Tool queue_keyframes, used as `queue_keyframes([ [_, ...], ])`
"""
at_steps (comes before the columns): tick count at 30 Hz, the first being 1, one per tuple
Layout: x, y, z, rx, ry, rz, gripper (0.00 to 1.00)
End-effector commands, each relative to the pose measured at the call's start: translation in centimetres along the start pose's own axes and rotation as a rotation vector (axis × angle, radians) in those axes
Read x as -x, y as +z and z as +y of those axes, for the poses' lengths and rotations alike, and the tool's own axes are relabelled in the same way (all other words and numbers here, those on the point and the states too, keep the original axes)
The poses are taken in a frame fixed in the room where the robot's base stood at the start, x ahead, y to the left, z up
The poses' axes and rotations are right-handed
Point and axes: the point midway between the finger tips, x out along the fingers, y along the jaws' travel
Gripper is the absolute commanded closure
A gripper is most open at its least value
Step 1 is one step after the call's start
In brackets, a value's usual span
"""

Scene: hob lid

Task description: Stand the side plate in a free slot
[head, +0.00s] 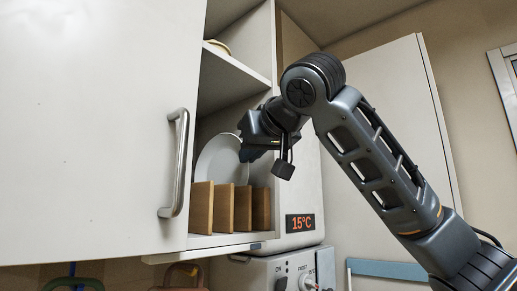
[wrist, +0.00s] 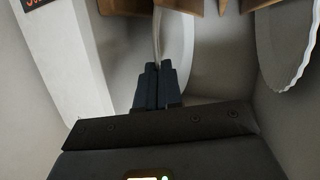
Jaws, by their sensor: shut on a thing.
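My gripper (head: 256,146) is inside the open cupboard, above the right part of a wooden rack (head: 202,209) with upright dividers. In the wrist view its fingers (wrist: 158,84) are shut on the rim of a pale plate (wrist: 178,45), seen nearly edge-on. This plate reaches up to the rack's dividers (wrist: 183,6); whether it rests in a slot is hidden. A second plate (wrist: 285,45) with a wavy rim stands apart at the right of the wrist view. In the head view a pale plate face (head: 216,160) shows behind the dividers; I cannot tell which plate it is.
A cupboard door (head: 90,120) with a metal handle (head: 178,163) stands at the left. A shelf (head: 237,66) with a small dish (head: 218,46) is above the rack.

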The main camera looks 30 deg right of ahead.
Motion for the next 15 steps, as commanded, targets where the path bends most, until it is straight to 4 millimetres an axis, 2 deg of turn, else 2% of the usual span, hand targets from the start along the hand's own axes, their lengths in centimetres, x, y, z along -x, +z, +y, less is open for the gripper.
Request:
queue_keyframes([
  [11, -2.5, -0.8, -0.9, 0.0, 0.001, 0.001, 1.0],
  [15, -2.9, 0.3, -1.1, -0.001, -0.001, 0.001, 1.0],
])
